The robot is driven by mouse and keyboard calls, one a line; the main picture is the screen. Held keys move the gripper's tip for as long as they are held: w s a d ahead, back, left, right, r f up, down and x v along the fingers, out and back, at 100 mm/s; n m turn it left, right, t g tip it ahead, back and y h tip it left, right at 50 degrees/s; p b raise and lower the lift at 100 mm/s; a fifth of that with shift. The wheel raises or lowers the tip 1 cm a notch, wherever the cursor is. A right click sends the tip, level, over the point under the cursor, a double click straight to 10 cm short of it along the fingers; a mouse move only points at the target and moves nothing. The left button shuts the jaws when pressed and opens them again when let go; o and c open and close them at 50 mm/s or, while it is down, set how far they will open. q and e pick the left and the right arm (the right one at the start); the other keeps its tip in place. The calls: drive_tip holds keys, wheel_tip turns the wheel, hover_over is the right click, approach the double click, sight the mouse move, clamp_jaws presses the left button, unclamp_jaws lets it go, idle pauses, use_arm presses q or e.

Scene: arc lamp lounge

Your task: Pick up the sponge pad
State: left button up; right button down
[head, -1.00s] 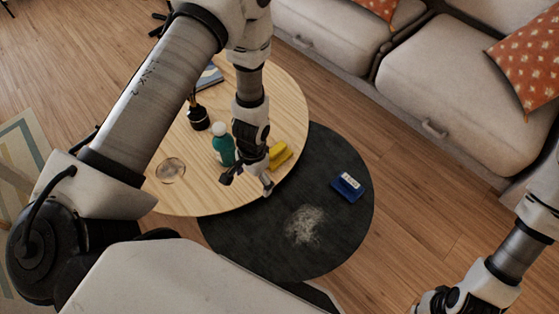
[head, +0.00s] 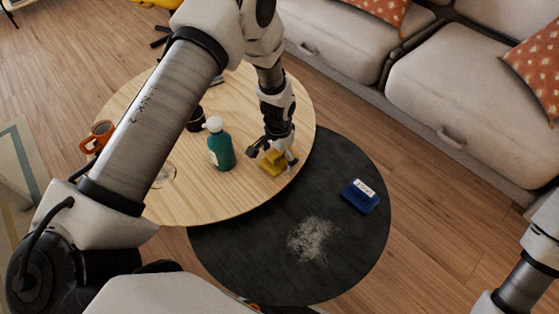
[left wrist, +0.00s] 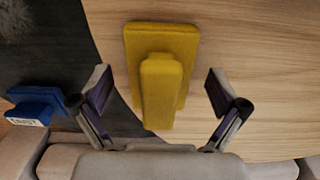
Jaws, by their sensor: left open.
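The sponge pad (head: 272,167) is yellow and lies on the round wooden table near its right edge. In the left wrist view the sponge pad (left wrist: 160,45) shows a flat base with a raised, narrower grip. My left gripper (head: 271,157) is open just above it. In the left wrist view the fingers of my left gripper (left wrist: 158,82) stand on either side of the raised part, with a gap on both sides. My right gripper is out of view; only part of its arm shows at the lower right.
A green bottle with a white cap (head: 220,147) stands left of the pad. An orange mug (head: 98,136) and a clear glass dish (head: 163,176) are farther left. A lower dark round table (head: 355,240) holds a blue block (head: 360,196) and pale crumbs (head: 312,238). A sofa (head: 450,90) is behind.

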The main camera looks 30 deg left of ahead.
use_arm(q)
drive_tip(key=c, duration=1.3)
drive_tip(key=shift+o, duration=0.2)
drive_tip(key=shift+r, duration=0.1)
